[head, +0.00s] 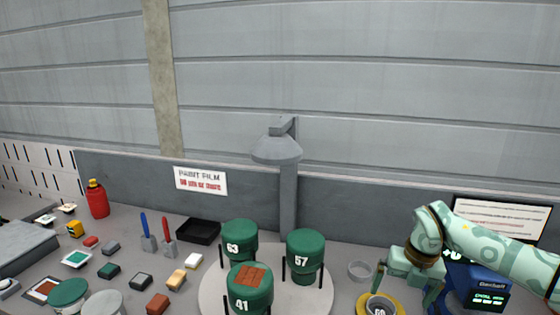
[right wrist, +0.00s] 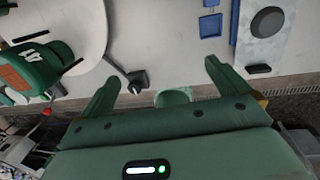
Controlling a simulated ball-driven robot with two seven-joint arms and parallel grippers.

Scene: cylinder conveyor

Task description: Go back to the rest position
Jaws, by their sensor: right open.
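My right arm comes in from the right in the head view, and its pale green gripper (head: 408,280) points down above the right part of the bench. Its fingers stand apart, near a yellow ring-shaped holder (head: 391,301) and a blue device with a lit display (head: 487,283). In the right wrist view the open fingers (right wrist: 163,85) are wide apart with nothing clasped between them. A small green rounded shape (right wrist: 173,97) shows behind the gap; I cannot tell what it is. My left gripper is in neither view.
Green cylinders marked 63 (head: 239,238), 57 (head: 305,246) and 41 (head: 250,291) stand on a round pale platform (head: 212,295). A grey lamp-like post (head: 288,195) rises behind them. A black tray (head: 198,231), red bottle (head: 97,198) and several small blocks lie left.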

